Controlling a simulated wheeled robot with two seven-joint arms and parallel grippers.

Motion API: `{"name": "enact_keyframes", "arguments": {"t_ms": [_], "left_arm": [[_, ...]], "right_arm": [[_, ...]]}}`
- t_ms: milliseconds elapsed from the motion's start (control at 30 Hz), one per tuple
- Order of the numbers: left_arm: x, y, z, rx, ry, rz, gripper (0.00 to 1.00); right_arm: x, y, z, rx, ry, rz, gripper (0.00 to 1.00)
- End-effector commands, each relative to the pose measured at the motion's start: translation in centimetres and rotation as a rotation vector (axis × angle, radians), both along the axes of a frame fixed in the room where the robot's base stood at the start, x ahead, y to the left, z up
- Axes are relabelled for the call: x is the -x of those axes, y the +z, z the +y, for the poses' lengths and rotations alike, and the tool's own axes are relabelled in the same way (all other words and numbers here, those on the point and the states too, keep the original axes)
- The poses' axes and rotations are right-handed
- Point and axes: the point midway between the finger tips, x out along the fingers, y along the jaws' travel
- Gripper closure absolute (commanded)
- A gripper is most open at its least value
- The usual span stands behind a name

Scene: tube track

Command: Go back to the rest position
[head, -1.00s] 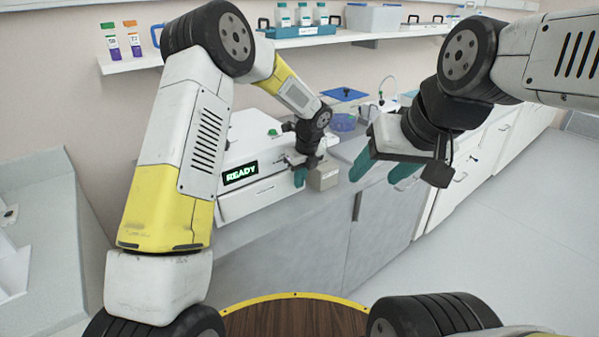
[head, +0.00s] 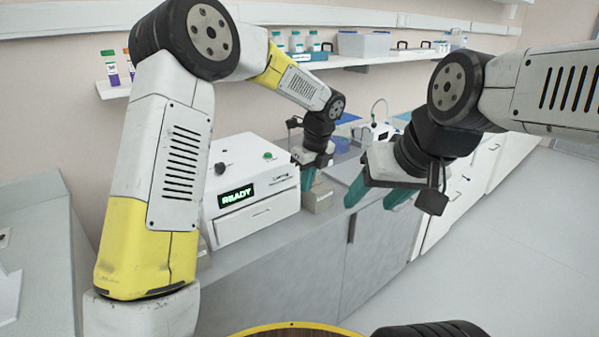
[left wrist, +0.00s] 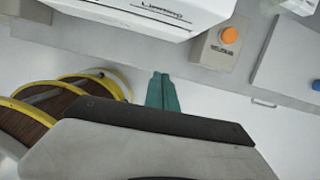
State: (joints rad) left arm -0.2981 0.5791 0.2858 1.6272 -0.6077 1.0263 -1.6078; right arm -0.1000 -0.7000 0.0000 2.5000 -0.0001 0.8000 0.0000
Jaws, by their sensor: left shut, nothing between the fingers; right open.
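My left gripper (head: 308,180) is beside the right side of the white machine with the lit READY display (head: 237,195), near a small beige box (head: 318,199) on the bench. Its green fingers are together with nothing between them, as the left wrist view (left wrist: 162,92) also shows. There the beige box (left wrist: 221,48) has an orange button, and it stands apart from the fingertips. My right gripper (head: 380,193) is open and empty, its green fingers apart, in front of the bench.
The grey bench (head: 275,238) runs along the wall, with a blue-lidded container and a small white device (head: 376,133) further back. The wall shelf (head: 365,62) holds bottles (head: 296,42), tubes and a bin. Open floor (head: 480,265) lies at right.

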Motion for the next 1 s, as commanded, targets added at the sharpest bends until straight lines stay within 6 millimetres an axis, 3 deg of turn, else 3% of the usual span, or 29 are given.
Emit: {"name": "enact_keyframes", "arguments": {"t_ms": [167, 300, 500, 800, 1000], "left_arm": [[2.5, 4.7, 4.0, 0.088, 0.278, -0.067, 1.00], [6.5, 8.8, 8.3, 0.214, 0.630, -0.130, 1.00], [13.2, 12.7, 13.6, 0.428, 1.147, -0.192, 1.00], [23.4, 14.2, 18.2, 0.811, 1.892, -0.177, 1.00], [27.1, 13.6, 19.0, 0.989, 2.191, -0.112, 1.00]], "right_arm": [[0.0, 0.0, 0.0, 0.000, 0.000, 0.000, 0.43], [0.0, 0.0, 0.0, 0.000, 0.000, 0.000, 0.43], [0.0, 0.0, 0.0, 0.000, 0.000, 0.000, 0.43], [0.0, 0.0, 0.0, 0.000, 0.000, 0.000, 0.43], [0.0, 0.0, 0.0, 0.000, 0.000, 0.000, 0.43]]}}
